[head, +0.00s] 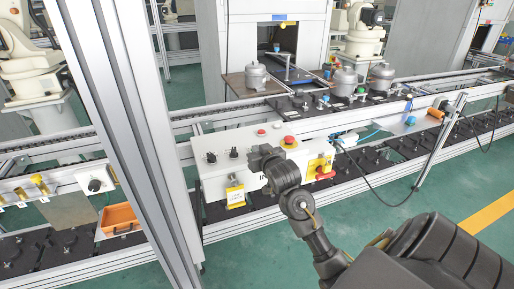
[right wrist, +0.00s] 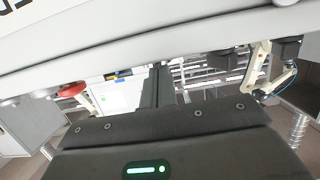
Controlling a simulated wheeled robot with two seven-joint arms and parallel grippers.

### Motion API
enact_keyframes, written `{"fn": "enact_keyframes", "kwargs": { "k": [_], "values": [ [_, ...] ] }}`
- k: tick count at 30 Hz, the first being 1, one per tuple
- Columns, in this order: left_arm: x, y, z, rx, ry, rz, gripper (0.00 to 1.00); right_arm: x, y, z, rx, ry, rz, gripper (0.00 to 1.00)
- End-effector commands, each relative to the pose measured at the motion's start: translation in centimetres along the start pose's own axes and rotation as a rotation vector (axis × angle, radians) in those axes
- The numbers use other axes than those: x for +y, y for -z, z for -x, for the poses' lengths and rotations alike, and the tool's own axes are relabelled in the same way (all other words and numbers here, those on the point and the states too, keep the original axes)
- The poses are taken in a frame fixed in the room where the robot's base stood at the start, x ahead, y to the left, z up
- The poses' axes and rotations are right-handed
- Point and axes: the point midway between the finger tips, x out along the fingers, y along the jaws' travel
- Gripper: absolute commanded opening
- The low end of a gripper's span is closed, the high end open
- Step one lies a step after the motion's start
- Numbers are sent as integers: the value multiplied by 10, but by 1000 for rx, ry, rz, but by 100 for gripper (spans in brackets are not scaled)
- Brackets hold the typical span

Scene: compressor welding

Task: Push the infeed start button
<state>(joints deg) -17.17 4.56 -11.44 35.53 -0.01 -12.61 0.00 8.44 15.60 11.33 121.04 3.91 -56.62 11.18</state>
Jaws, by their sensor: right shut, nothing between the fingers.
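The white control box (head: 215,180) stands on the conveyor frame in the middle of the head view, with part of a label starting "IN" beside my gripper. On its top are a red mushroom button (head: 289,141) and two small buttons, a reddish one (head: 261,132) and another (head: 277,125). I cannot tell which button is the infeed start. My left gripper is out of view.
The box carries black knobs (head: 234,153), a yellow tag (head: 235,195) and a red-yellow switch (head: 321,168). An aluminium post (head: 140,130) stands at the left. Metal canisters (head: 256,76) stand on the line behind. Green floor (head: 380,235) is open at the front right.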

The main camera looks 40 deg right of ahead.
Motion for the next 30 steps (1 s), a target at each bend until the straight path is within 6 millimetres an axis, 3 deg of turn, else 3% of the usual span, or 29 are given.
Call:
{"fn": "enact_keyframes", "kwargs": {
  "k": [1,5,14,16,24,30],
  "values": [
    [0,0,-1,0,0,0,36,-2,-13,-1,-33,2,5,0],
    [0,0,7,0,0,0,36,-3,-7,0,-34,3,6,0],
    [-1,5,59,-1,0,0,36,-7,47,11,-8,8,4,0],
    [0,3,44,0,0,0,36,-7,35,26,-4,9,4,0],
    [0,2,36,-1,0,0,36,-7,39,82,1,9,1,0],
    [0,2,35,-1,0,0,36,-6,41,104,1,8,3,0]
  ]
}}
